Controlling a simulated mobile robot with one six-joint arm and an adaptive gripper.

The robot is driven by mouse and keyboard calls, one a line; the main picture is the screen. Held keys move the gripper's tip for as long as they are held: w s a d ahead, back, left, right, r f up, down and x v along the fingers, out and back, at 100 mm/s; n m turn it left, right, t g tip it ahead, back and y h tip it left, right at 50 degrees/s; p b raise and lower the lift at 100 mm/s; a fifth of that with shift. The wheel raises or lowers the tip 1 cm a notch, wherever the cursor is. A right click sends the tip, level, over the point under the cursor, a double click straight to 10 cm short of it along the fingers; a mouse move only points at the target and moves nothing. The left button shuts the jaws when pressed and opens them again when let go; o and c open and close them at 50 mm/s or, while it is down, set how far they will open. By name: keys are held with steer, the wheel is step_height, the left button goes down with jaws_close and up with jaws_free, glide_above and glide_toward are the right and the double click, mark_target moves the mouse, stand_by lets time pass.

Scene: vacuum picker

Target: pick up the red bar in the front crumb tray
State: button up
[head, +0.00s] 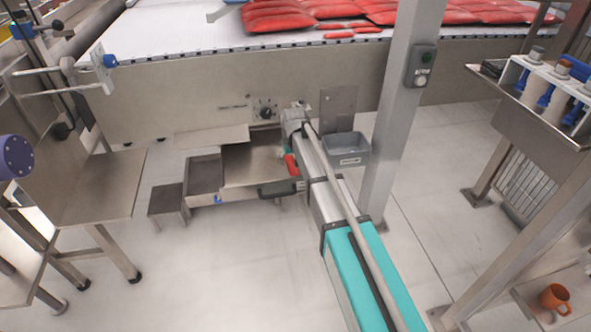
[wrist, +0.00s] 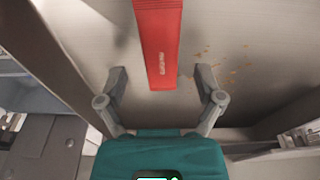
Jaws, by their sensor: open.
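The red bar (wrist: 158,42) shows in the wrist view at the top centre, with pale lettering on its face. Its lower end lies between the two open fingers of my gripper (wrist: 162,80), with a gap on each side. In the head view the red bar (head: 291,164) is a small red piece beside the end of my arm, over the front crumb tray (head: 245,165). The tray's metal floor (wrist: 240,50) has brown crumbs on it in the wrist view. I cannot tell how far the bar is above the tray floor.
A grey bin (head: 347,148) hangs right of my arm, near a metal post (head: 398,110). The conveyor (head: 180,35) with red packs (head: 275,15) runs above the tray. A low step (head: 167,201) stands left of the tray. The floor (head: 200,270) in front is clear.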

steer(key=shift+f+b, duration=0.3)
steer(key=shift+f, duration=0.2)
steer(key=c, duration=1.2)
